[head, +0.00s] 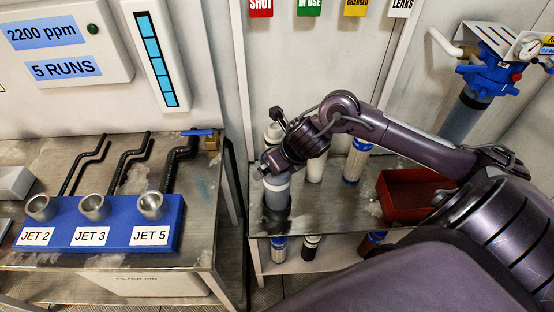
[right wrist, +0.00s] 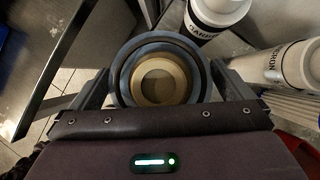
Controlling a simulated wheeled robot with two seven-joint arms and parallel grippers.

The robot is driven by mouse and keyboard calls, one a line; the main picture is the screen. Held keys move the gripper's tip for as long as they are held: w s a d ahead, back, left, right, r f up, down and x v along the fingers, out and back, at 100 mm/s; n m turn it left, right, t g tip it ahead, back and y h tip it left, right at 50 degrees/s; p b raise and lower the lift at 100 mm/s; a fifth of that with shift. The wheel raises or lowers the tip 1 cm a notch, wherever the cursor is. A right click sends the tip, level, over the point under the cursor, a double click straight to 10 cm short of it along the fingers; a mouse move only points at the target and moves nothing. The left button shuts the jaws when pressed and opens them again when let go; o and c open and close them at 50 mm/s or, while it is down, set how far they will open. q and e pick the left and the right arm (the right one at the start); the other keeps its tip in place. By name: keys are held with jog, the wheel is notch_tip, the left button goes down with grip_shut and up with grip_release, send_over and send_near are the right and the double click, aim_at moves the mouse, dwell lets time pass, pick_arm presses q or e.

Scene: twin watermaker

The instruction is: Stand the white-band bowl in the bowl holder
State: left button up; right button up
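The bowl (head: 277,198) is a grey cylinder with a pale band near its top, upright at the left end of the metal bench. In the right wrist view the bowl (right wrist: 122,76) is a dark blue-grey ring, seen from above, with a tan round inside. My right gripper (head: 274,178) comes down over the bowl's top; in the wrist view its fingers lie against both sides of the rim. A dark round base, seemingly the bowl holder (head: 273,222), shows under the bowl. Whether the bowl is fully seated in it is hard to tell. My left gripper is out of view.
White cartridges (head: 356,162) stand behind my right arm, also in the wrist view (right wrist: 285,68). A red tray (head: 400,204) is on the bench's right. More cylinders (head: 311,246) stand on the lower shelf. A blue jet block (head: 120,236) is on the left bench, across a gap.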

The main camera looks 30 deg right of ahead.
jog(key=shift+r, duration=0.1)
jog(key=shift+r, duration=0.25)
jog(key=v, duration=1.1)
jog(key=shift+s+r, duration=0.25)
